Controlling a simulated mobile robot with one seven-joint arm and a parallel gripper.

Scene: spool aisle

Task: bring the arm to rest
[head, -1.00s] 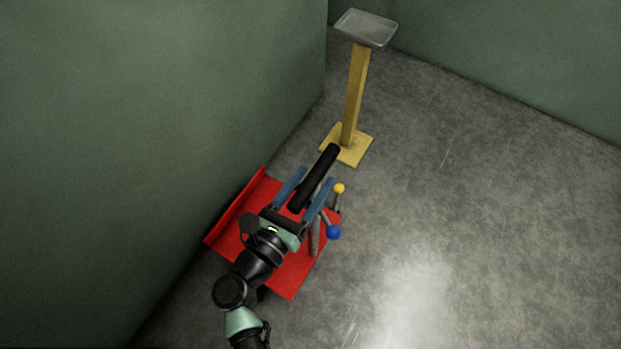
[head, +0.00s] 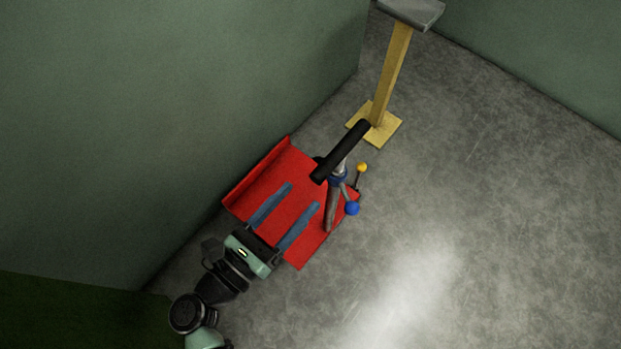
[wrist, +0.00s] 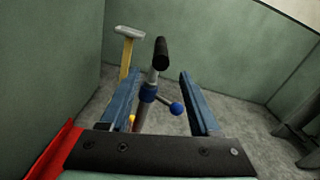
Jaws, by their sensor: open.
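My gripper (head: 302,196) has two long blue fingers spread wide apart with nothing between them. In the head view it is above the red tray-like base (head: 253,184), short of the black bar (head: 341,151). The bar sits on top of a grey post with a blue collar (head: 338,176). A blue ball knob (head: 352,208) and a yellow ball knob (head: 362,167) stick out on levers beside the post. In the wrist view the post and the black bar (wrist: 161,53) stand beyond the fingertips, seen between the fingers (wrist: 164,88).
A yellow stand (head: 391,75) with a grey tray top (head: 415,12) stands beyond the bar. A green wall (head: 170,110) runs close along the left. Bare concrete floor (head: 480,220) lies open to the right. A dark green surface (head: 70,310) shows at lower left.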

